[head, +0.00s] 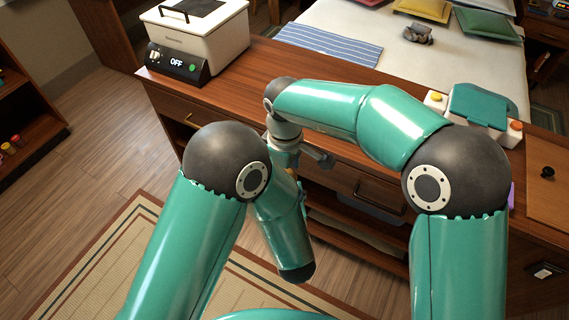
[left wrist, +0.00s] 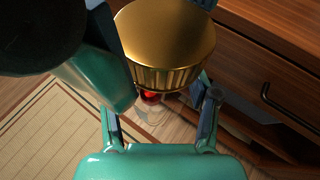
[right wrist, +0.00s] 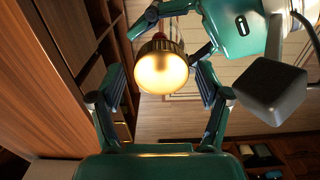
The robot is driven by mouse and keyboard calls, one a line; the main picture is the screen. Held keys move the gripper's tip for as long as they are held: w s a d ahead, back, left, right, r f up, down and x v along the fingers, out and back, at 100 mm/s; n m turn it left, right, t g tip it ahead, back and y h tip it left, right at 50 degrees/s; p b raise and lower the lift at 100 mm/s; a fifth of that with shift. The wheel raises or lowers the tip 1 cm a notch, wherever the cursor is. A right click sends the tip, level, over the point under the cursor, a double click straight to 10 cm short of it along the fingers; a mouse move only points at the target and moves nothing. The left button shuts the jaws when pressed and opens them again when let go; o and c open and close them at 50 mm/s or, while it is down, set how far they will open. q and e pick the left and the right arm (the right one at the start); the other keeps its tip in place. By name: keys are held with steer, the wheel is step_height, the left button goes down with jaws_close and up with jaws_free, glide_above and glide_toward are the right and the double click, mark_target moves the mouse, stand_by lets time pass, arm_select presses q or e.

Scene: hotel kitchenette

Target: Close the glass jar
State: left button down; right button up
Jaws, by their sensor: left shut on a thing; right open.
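A gold, ridged lid (left wrist: 168,35) fills the upper middle of the left wrist view, its flat top facing the camera. Below it is a little of the clear glass jar (left wrist: 151,114) with something red in it. My left gripper (left wrist: 158,97) is shut on the jar under the lid; its fingertips are partly hidden. In the right wrist view the brightly lit lid (right wrist: 162,69) lies between the fingers of my right gripper (right wrist: 160,84), which is open around it. I cannot tell whether the lid is seated on the jar. In the head view my arms hide jar and lid.
The wooden counter (head: 262,68) with drawers stands just beyond my grippers. Open floor with a rug (head: 120,250) lies at left.

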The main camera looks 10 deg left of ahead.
steer(key=shift+f, duration=0.2)
steer(key=c, duration=1.2)
steer(key=o, duration=1.4)
steer(key=shift+c, duration=0.2)
steer(key=shift+r, duration=0.1)
step_height(320, 180, up, 12)
steer(key=shift+w, duration=0.1)
